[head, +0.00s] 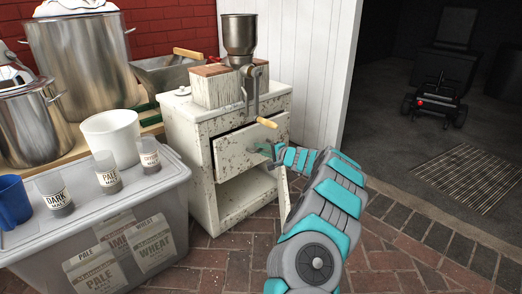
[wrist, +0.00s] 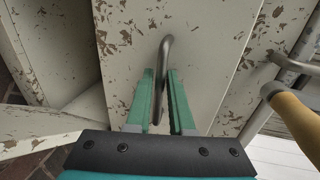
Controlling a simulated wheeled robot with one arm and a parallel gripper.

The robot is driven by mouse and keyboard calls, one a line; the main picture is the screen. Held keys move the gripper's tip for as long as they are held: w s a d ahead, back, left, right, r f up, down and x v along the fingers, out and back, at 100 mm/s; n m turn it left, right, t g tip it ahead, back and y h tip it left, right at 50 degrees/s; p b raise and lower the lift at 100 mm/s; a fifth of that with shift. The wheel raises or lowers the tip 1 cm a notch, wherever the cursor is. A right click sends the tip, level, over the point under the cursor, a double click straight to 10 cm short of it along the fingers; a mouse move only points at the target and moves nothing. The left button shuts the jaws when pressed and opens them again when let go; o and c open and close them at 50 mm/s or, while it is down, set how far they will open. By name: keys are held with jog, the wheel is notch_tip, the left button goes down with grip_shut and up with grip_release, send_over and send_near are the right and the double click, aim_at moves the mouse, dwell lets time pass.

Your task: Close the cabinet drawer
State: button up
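The cabinet (head: 203,185) is a worn, chipped white wooden unit. Its drawer (head: 228,152) stands partly out, with a dark gap above its front. My gripper (head: 268,152) is at the drawer front, at the right part of it. The chipped drawer front (wrist: 205,50) fills the middle of that view.
A grain mill (head: 240,38) stands on the cabinet, its crank's wooden grip (head: 267,122) hanging just above the drawer; this grip is close by in the wrist view (wrist: 292,115). A lidded plastic bin (head: 185,190) stands at left. Brick floor (head: 228,268) lies in front.

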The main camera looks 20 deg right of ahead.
grip_shut()
dwell(1.2)
